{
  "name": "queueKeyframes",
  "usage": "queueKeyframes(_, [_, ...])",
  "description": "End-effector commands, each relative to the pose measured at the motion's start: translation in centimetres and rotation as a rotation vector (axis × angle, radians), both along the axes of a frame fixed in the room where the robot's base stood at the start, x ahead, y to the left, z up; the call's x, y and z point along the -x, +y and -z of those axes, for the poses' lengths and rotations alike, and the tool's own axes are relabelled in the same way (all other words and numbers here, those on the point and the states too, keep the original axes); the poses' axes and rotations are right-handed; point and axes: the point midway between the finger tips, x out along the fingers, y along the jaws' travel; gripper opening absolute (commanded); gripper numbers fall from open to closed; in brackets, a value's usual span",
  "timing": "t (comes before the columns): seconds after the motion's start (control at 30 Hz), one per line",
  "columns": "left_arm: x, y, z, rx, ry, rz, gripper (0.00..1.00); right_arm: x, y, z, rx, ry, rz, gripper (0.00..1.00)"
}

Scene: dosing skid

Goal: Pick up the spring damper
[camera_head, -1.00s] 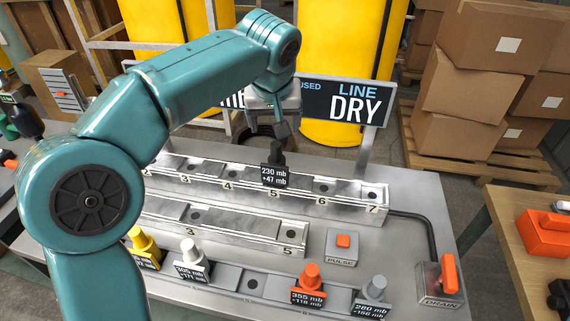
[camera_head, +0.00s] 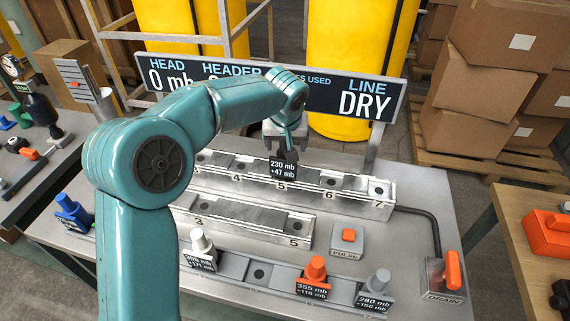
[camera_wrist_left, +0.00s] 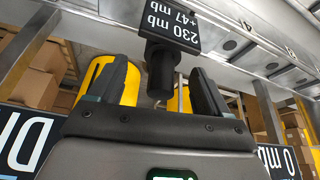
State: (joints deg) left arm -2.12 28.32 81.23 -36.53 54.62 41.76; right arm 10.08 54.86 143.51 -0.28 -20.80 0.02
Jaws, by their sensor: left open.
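No part is labelled spring damper; the part at my gripper is a black one (camera_head: 283,168) with a plate reading "230 mb +47 mb". It stands upright at position 5 of the back metal rail (camera_head: 343,198). My left gripper (camera_head: 287,140) is just above it in the head view, hiding its top. In the left wrist view, the black part's knob (camera_wrist_left: 161,70) lies between the two open fingers of my left gripper (camera_wrist_left: 158,88), with gaps on both sides. My right gripper is not in view.
A shorter rail (camera_head: 250,226) lies in front. The front tray (camera_head: 262,285) holds white (camera_head: 201,247), orange (camera_head: 315,272) and grey (camera_head: 378,285) parts; a blue one (camera_head: 72,212) stands left. A PULSE button (camera_head: 348,238) and DRAIN switch (camera_head: 450,275) are right. A sign (camera_head: 330,98) stands behind.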

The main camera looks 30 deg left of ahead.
Motion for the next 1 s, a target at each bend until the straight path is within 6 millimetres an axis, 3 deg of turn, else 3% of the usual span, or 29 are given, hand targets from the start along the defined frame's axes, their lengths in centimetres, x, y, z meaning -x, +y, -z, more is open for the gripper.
queueKeyframes(0.2, [-1.0, 0.7, 2.5, -0.001, 0.001, 0.001, 0.78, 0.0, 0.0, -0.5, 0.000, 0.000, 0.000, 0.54])
queueKeyframes(0.43, [-1.1, 0.7, 2.8, 0.000, -0.001, 0.000, 0.78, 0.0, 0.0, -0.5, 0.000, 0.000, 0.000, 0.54])
queueKeyframes(0.47, [-1.1, 0.7, 2.8, 0.000, -0.001, 0.000, 0.74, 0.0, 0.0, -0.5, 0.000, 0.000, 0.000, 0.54])
queueKeyframes(0.7, [-1.1, 0.7, 2.8, -0.001, -0.001, 0.001, 0.00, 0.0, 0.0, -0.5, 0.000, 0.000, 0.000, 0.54])
queueKeyframes(1.0, [-1.2, 0.7, 2.6, 0.000, -0.003, 0.000, 0.00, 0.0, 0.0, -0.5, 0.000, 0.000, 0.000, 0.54])
